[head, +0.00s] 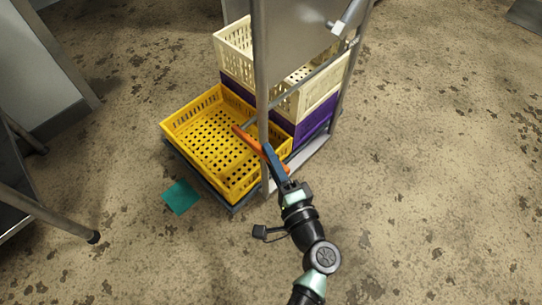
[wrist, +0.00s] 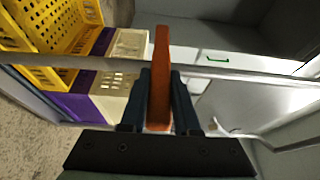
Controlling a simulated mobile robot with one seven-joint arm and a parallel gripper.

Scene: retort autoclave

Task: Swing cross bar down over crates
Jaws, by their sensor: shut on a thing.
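My gripper (head: 268,150) is shut on an orange handle (head: 244,137) beside the front post of a trolley frame. In the wrist view the orange handle (wrist: 161,60) stands between my two dark fingers (wrist: 159,100). A thin grey cross bar (head: 318,75) slopes from near the handle up to the right, above the crates; its join to the handle is partly hidden. A yellow crate (head: 181,112) sits at the left on a dark base. Behind it a cream crate (head: 318,92) stands on a purple one (head: 312,126).
The front post (head: 262,70) is close to my gripper. A grey panel (head: 300,40) rises behind it. A teal sheet (head: 180,197) lies on the floor at the left. A table leg (head: 60,222) stands further left. The floor at the right is clear.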

